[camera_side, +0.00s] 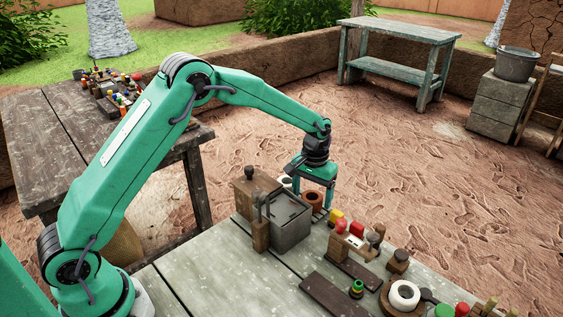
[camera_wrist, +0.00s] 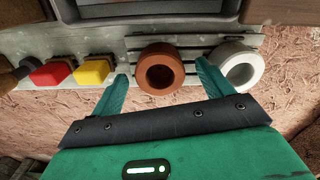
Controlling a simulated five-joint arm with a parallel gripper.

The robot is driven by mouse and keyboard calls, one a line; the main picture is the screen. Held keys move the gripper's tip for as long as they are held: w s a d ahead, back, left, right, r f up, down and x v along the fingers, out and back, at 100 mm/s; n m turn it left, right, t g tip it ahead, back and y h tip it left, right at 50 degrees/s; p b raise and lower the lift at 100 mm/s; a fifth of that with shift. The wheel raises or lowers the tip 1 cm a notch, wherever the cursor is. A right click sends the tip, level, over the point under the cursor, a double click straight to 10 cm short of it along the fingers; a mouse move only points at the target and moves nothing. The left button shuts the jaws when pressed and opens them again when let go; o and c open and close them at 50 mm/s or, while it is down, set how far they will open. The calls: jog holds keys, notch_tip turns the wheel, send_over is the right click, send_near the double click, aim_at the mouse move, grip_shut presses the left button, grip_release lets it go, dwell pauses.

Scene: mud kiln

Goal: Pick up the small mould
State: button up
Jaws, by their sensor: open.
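A small terracotta-brown round piece with a hollow centre (camera_wrist: 145,70), likely the small mould, stands near the bench edge in the wrist view. In the side view it shows as a brown cup (camera_side: 314,197), partly behind my gripper. My gripper (camera_wrist: 162,72) is open, its two green fingers on either side of the brown piece's near side. I cannot tell whether a finger touches it. In the side view my gripper (camera_side: 308,200) points down at the far edge of the bench. A similar white round piece (camera_wrist: 252,68) stands just outside the right finger in the wrist view.
A grey lidded box (camera_side: 290,222) and a wooden block (camera_side: 252,187) stand close to my gripper on the bench (camera_side: 190,272). Red (camera_wrist: 50,73) and yellow (camera_wrist: 92,70) blocks lie left of the brown piece. Several small tools crowd the bench's right side.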

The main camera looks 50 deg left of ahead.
jog(key=shift+f, duration=0.9)
jog(key=c, duration=1.1)
